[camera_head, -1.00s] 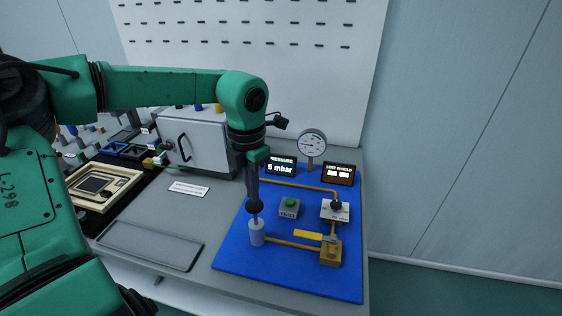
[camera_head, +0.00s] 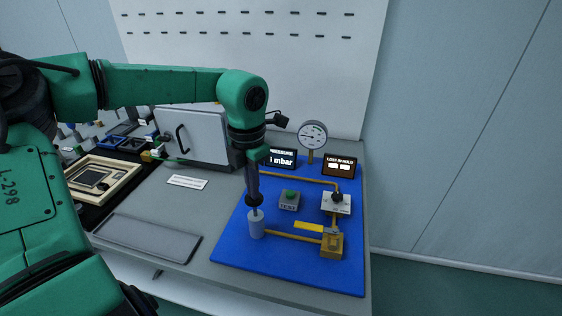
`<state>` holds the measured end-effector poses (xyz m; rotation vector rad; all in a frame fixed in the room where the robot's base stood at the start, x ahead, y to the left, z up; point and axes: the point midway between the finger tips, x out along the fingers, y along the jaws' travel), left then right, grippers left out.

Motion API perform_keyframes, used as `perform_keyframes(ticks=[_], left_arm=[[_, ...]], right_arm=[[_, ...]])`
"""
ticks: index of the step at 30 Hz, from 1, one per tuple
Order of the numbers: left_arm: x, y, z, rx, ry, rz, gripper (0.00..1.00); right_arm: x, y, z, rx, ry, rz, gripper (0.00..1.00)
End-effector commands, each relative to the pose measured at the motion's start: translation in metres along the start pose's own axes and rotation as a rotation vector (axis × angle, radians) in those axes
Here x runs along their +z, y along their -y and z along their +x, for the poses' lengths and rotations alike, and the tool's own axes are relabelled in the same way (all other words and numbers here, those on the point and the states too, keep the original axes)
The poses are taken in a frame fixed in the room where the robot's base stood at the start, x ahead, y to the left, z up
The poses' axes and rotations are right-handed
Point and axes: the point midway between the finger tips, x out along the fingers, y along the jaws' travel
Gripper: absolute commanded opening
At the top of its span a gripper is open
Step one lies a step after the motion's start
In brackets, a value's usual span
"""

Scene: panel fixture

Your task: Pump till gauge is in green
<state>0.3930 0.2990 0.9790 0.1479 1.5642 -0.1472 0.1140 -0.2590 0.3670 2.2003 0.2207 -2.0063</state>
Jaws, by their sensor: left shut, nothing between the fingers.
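The hand pump is a light grey cylinder (camera_head: 256,227) with a black ball knob (camera_head: 254,201) on a short rod, standing at the left of the blue board (camera_head: 285,268). My left gripper (camera_head: 253,189) is shut and points down right over the knob, at or almost on it; I cannot tell if they touch. The round white gauge (camera_head: 313,135) stands at the back of the board; its needle is too small to read surely. The pressure display (camera_head: 282,159) reads in mbar, its number partly hidden by my arm. My right gripper is not in view.
A green button on a grey box (camera_head: 289,200), a black knob on a white block (camera_head: 336,202) and a brass valve with yellow lever (camera_head: 331,243) sit on the board. A "lost in hold" display (camera_head: 340,167) stands behind. A grey tray (camera_head: 147,238) lies left.

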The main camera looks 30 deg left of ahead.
Motion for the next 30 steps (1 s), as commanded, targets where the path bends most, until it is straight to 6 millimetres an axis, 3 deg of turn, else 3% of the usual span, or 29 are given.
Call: perform_keyframes(ticks=[15,20,30], left_arm=[[-0.001,0.000,0.035,-0.001,-0.004,0.000,0.00],[-0.001,0.000,0.024,-0.001,-0.003,0.000,0.00],[0.000,0.000,-0.020,-0.001,-0.002,-0.001,0.00]], right_arm=[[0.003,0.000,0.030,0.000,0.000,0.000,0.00],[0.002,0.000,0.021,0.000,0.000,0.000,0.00],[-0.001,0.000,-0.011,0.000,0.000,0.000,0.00]])
